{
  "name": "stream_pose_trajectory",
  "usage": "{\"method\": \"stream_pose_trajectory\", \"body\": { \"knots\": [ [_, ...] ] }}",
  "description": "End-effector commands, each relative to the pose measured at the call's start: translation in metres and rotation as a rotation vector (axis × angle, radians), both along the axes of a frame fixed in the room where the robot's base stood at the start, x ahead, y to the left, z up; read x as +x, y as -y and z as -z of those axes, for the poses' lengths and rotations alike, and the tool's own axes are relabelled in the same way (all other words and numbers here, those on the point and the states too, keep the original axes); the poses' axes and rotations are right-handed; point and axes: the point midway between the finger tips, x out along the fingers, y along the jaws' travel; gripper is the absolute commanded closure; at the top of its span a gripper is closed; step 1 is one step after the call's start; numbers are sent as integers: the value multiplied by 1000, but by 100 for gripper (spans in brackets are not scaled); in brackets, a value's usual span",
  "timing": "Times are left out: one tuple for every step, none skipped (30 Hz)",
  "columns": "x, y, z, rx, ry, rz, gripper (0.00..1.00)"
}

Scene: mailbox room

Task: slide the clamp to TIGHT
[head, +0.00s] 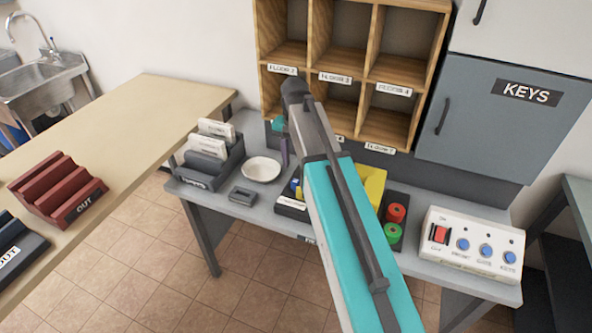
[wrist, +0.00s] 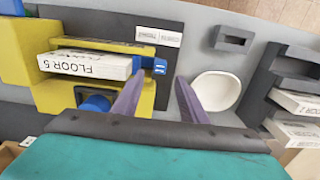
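In the wrist view a yellow holder (wrist: 45,88) carries a white bundle (wrist: 90,66) marked FLOOR 5. A small blue piece (wrist: 160,67) with white marks, which looks like the clamp's slider, sits at the right end of the bundle. In the head view the yellow holder (head: 372,187) is mostly behind my arm, and one purple finger (head: 284,152) shows. No TIGHT marking is readable.
A white dish (wrist: 216,90) is just right of my right finger. A small grey tray (head: 243,196) and a letter rack (head: 208,165) stand to the left. Wooden pigeonholes (head: 347,78) rise behind. Red and green rolls (head: 395,213) and a button box (head: 470,243) are to the right.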

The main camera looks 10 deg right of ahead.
Motion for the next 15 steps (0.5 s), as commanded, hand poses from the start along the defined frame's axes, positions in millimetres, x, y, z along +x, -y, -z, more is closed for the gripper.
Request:
{"method": "stream_pose_trajectory", "body": {
  "knots": [
    [1,0,-6,0,2,0,61],
    [1,0,-10,0,1,0,61],
    [1,0,-14,0,1,0,61],
    [1,0,-18,0,1,0,61],
    [1,0,-22,0,2,0,61],
    [1,0,-27,0,2,0,61],
    [1,0,-30,0,1,0,61],
    [1,0,-33,0,1,0,61],
    [0,0,-38,0,2,0,61],
    [1,0,-41,0,2,0,61],
    [1,0,-45,0,1,0,61],
    [0,0,-49,-1,1,0,61],
    [0,0,-51,-1,1,0,61],
    [0,0,-53,-1,1,0,61],
    [0,0,-56,-1,1,0,61]
  ]
}}
